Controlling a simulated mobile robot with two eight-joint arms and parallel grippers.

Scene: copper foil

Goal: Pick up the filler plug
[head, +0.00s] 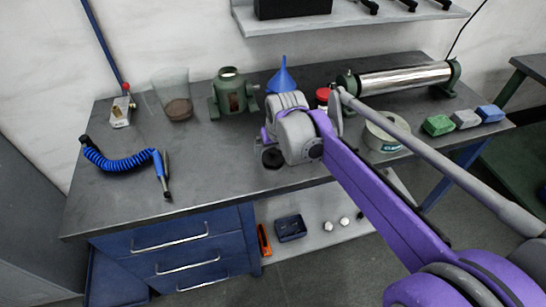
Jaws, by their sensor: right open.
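My right gripper (268,146) is over the front middle of the grey workbench (215,185), at the end of my purple arm. It is open, but its fingers show small and partly hidden by the wrist. A small dark, roughly six-sided piece (272,158) shows right at the fingertips, near the bench top. It may be the filler plug; I cannot tell for sure, nor whether the fingers touch it. My left gripper is not in view.
Behind the gripper stand a green pump body (233,94), a blue funnel (283,77) and a red-capped container (323,95). A tape roll (386,134) and coloured blocks (438,125) lie right. A blue coiled hose (118,162) lies left; the bench between is clear.

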